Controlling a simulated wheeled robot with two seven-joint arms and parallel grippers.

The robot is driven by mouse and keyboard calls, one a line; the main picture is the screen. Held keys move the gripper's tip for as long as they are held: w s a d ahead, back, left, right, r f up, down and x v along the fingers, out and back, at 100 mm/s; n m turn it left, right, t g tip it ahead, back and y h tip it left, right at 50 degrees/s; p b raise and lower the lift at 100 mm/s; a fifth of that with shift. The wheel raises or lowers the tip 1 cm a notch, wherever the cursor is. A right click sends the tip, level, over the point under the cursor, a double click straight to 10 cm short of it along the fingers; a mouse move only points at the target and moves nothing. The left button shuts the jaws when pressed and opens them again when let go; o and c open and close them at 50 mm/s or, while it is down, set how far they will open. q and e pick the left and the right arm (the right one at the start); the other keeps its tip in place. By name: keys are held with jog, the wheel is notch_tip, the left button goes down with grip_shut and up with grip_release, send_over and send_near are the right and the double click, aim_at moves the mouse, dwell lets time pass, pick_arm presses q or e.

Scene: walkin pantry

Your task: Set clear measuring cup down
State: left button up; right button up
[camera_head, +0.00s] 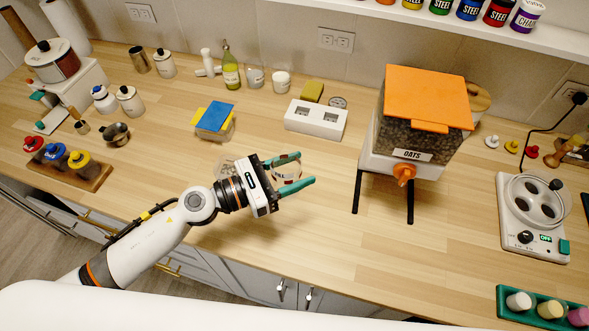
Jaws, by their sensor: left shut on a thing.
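The clear measuring cup (287,171) sits between the two green fingers of my left gripper (304,168), which is shut on it. It is see-through with small markings, and the fingers and gripper body hide part of it. The cup is over the front part of the wooden counter (330,235), left of the oats dispenser. I cannot tell whether its base touches the counter. My right gripper is not in view.
The oats dispenser (420,115) stands on dark legs to the right. Another clear object (226,166) shows partly behind my wrist. The counter in front of the dispenser is clear.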

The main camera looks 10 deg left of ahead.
pick_arm(q)
jog(key=shift+s+d+f+n+t, duration=0.2)
jog(key=shift+s+f, duration=0.1)
jog(key=shift+s, duration=0.15)
jog(key=shift+s+d+f+n+t, duration=0.1)
jog(key=shift+s+d+f+t, duration=0.15)
jog(key=shift+s, duration=0.2)
notch_tip(320, 180, down, 5)
jog(key=shift+w+a+r+b, duration=0.1)
jog(key=shift+r+b, duration=0.05)
jog(key=shift+b, duration=1.05)
jog(key=shift+f+b, duration=0.3)
jog(key=shift+f, duration=1.9)
jog(key=shift+f, duration=0.1)
jog(key=o, duration=1)
jog(key=shift+o, duration=0.2)
